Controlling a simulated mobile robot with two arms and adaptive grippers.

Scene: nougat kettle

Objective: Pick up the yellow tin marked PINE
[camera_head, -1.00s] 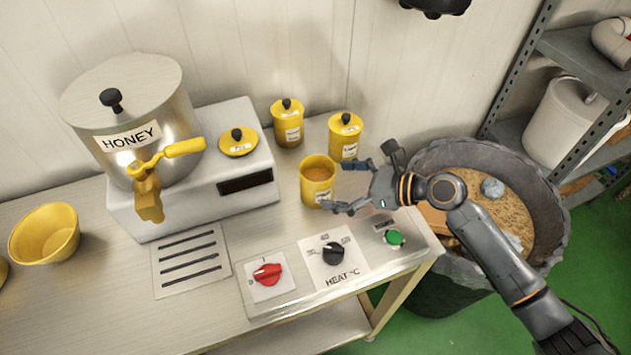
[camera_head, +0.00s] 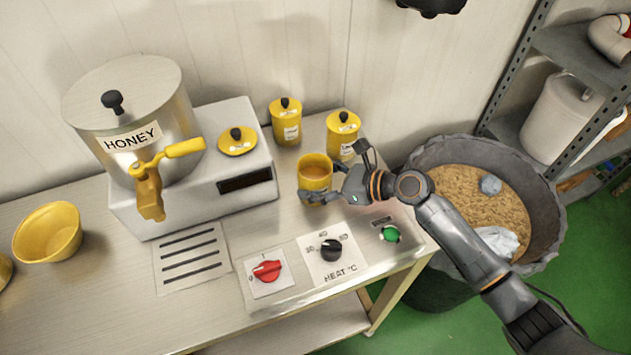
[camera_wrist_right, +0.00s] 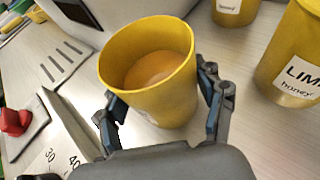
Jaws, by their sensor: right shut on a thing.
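An open yellow tin (camera_head: 314,171) with orange-brown contents stands upright on the metal table. Its label is hidden from me now, so I cannot read it. My right gripper (camera_head: 322,191) is shut on this tin from the right. In the right wrist view, the tin (camera_wrist_right: 152,85) sits between the two fingers of my gripper (camera_wrist_right: 165,110), one on each side. A yellow lid (camera_head: 238,146) with a black knob lies on the white scale housing. My left gripper is not in view.
Two lidded yellow tins (camera_head: 286,122) (camera_head: 342,135) stand close behind. The right one reads LIME in the wrist view (camera_wrist_right: 292,65). A HONEY kettle (camera_head: 130,110), a yellow bowl (camera_head: 47,233), a red knob (camera_head: 267,271), a heat dial (camera_head: 331,250) and a large bin (camera_head: 545,215) surround.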

